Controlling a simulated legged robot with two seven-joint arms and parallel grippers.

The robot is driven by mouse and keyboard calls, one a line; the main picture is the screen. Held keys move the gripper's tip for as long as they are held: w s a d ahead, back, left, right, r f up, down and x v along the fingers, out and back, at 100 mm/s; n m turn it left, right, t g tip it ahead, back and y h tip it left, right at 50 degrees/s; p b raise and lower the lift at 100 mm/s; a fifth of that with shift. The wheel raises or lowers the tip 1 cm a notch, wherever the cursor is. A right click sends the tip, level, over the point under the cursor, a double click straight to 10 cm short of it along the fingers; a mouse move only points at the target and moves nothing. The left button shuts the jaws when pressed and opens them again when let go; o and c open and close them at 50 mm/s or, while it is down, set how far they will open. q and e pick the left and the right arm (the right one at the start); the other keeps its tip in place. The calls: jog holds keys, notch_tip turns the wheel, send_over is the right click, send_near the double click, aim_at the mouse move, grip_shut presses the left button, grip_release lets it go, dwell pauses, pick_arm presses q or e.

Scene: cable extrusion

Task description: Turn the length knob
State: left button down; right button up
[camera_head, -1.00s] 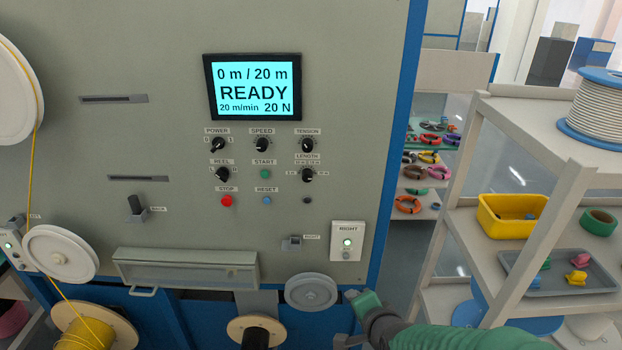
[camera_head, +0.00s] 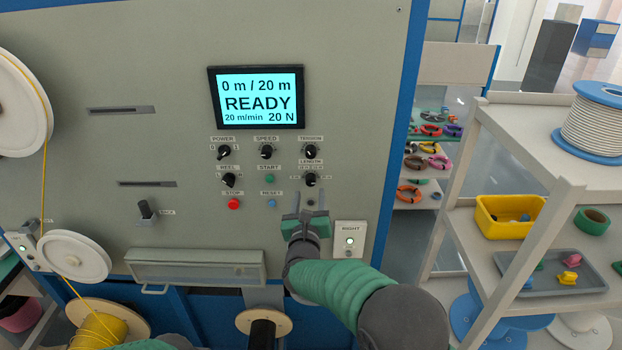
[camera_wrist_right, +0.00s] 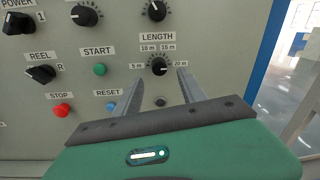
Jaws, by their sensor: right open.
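The length knob (camera_head: 310,180) is a small black dial with a white pointer mark, under the LENGTH label on the grey machine panel. It also shows in the right wrist view (camera_wrist_right: 159,67), with marks such as 5 m, 10 m, 15 m and 20 m around it; its pointer is toward the lower right, near 20 m. My right gripper (camera_head: 307,200) is open and empty just below the knob. In the right wrist view its two fingers (camera_wrist_right: 158,88) stand on either side below the knob, not closed on it. My left gripper is not in view.
The screen (camera_head: 257,98) reads 0 m / 20 m and READY. The tension knob (camera_head: 310,151) is above, the green start button (camera_head: 270,179) and blue reset button (camera_head: 271,203) to the left. A shelf (camera_head: 520,130) with a cable spool stands at the right.

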aim_at(310, 184)
jog(key=w, duration=0.1)
jog(key=w+p, duration=0.1)
jog(key=w, duration=0.2)
jog(key=shift+w+a+r, duration=0.1)
jog(key=shift+w+a, duration=0.2)
jog(key=shift+w, duration=0.05)
jog(key=shift+w+d, duration=0.1)
jog(key=shift+w, duration=0.15)
jog(key=shift+d, duration=0.45)
jog(key=c, duration=0.5)
jog(key=shift+a, duration=0.25)
grip_shut()
